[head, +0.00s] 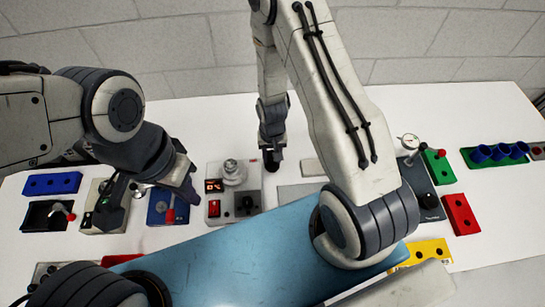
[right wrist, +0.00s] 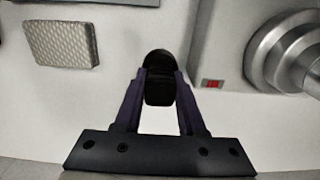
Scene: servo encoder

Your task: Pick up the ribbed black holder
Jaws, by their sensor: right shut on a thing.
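A small black holder with a rounded top (right wrist: 158,66) sits between the two fingers of my right gripper (right wrist: 160,92) in the right wrist view. The fingers are shut on its sides. In the head view the right gripper (head: 271,158) points down behind the grey device, and the black holder is too small there to make out clearly. Ribs on it are hard to see. I cannot tell whether it touches the table. My left gripper (head: 150,206) is open and empty over the blue block with a red lever at the left.
A grey device (head: 243,206) with a silver knob and red display stands beside the right gripper. A pale textured block (right wrist: 60,43) lies on the other side. A blue block (head: 52,184), a red block (head: 460,214) and a green tray (head: 492,160) with blue cups stand further out.

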